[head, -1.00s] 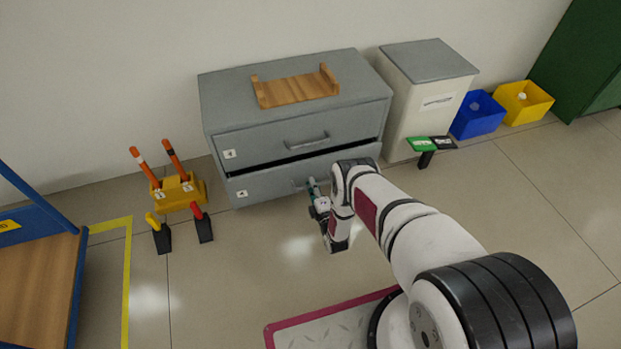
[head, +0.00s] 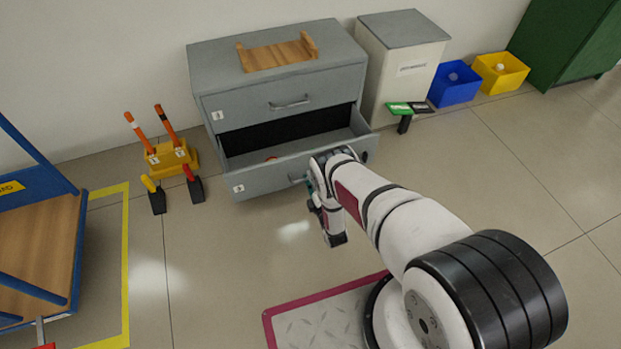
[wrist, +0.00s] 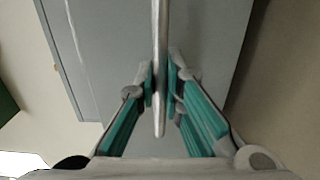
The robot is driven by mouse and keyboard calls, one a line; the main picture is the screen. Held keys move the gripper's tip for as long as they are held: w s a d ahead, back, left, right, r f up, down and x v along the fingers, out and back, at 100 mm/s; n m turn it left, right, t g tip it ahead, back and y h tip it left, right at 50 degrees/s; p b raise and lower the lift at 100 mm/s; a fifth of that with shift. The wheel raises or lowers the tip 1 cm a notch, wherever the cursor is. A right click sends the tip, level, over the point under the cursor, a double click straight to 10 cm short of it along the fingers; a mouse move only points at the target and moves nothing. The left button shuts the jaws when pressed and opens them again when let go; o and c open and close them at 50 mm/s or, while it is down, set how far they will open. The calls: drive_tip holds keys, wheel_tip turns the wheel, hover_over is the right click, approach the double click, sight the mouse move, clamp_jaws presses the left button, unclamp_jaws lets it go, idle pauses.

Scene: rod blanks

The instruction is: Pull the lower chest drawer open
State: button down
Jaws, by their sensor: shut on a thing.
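The grey chest (head: 280,80) stands against the wall. Its lower drawer (head: 262,180) is pulled well out, and part of its inside shows, with a small orange thing (head: 270,158) in it. The upper drawer (head: 240,104) is shut. My gripper (wrist: 160,82) is shut on the lower drawer's handle (wrist: 160,25), which runs between the green finger pads in the wrist view. In the head view my wrist hides most of the handle and the drawer front's right part.
A wooden tray (head: 278,54) lies on the chest. A yellow holder with orange batons (head: 172,157) stands left of it. A white cabinet (head: 400,75) and blue (head: 455,86) and yellow (head: 501,75) bins stand right. Floor before the drawer is clear.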

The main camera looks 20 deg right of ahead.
drive_tip(key=c, duration=1.7)
unclamp_jaws()
drive_tip(key=shift+r, duration=0.1)
